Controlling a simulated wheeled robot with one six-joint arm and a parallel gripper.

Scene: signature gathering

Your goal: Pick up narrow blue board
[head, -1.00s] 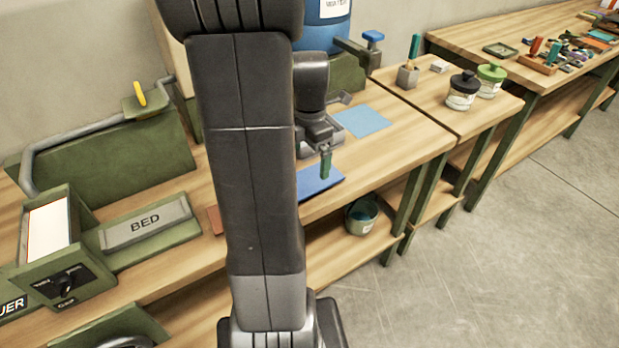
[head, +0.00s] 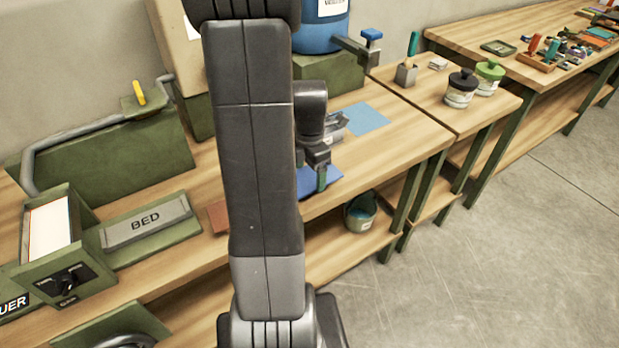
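A dark blue board (head: 307,184) lies flat near the front edge of the wooden bench, its left part hidden behind my arm. A light blue square sheet (head: 366,118) lies farther back on the bench.
A reddish-brown piece (head: 217,217) lies left of my arm, beside the BED block (head: 147,224). A blue barrel (head: 320,30) stands behind. A small bucket (head: 361,212) sits on the lower shelf. Jars (head: 461,90) stand on the bench to the right.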

